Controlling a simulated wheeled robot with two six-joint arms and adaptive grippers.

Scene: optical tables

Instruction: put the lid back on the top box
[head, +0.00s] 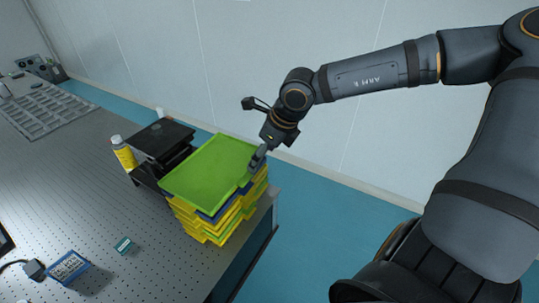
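The green lid (208,172) is a flat tray-like panel with a raised rim. It lies over the top of a stack of yellow and blue boxes (217,226) at the table's right edge. A blue rim shows just under the lid's near and right edges. The lid covers the inside of the top box, and I cannot tell whether it is fully seated. My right gripper (257,160) comes down from the upper right, and its narrow fingers are together at the lid's right edge, seemingly pinching it. My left gripper is out of view.
A black device (162,138) and a yellow bottle with a white cap (124,153) stand left of the stack. A small teal box (124,245) and a blue rack (67,267) lie on the perforated table (95,190). A grey tray (45,112) is farther back.

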